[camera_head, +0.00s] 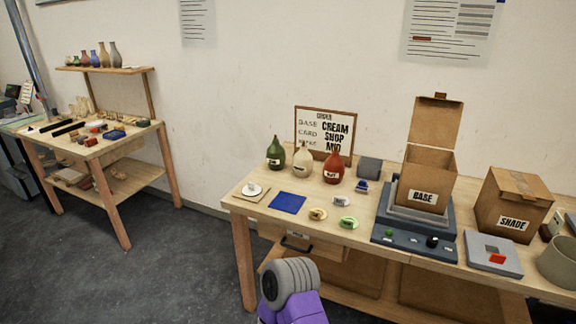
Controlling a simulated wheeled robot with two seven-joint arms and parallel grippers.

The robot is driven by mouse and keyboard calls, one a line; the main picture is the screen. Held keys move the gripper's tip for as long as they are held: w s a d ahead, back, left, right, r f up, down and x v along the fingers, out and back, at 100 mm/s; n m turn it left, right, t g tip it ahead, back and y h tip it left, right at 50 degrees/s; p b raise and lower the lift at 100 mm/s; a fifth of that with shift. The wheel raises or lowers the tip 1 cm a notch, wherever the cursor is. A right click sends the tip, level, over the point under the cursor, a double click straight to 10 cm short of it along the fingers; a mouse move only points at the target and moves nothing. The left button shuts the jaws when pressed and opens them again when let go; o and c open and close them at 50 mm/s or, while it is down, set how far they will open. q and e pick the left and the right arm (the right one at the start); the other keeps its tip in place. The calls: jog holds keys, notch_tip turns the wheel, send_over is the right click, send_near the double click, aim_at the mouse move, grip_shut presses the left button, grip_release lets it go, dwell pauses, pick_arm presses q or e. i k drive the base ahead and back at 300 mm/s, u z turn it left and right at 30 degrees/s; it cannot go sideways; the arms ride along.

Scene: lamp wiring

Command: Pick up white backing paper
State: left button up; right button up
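No sheet that I can clearly tell as white backing paper shows in the head view. A small white round piece (252,188) sits on a flat tan square (264,198) at the left end of the near workbench. A flat blue square (287,202) lies to its right on the bench top. A purple and grey part of my own arm rises at the bottom centre, in front of the bench. No gripper fingers show, so neither gripper is in view.
The workbench (242,203) also carries several bottles, an order sign (324,133), small oval pieces, an open BASE box (425,180) on a blue-grey machine, and a SHADE box (513,204). A second bench (150,128) stands at the left. Grey floor (170,260) between is clear.

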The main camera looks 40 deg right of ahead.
aim_at(251, 190)
jog(key=z, duration=0.7)
jog(key=i, duration=0.8)
jog(key=z, duration=0.9)
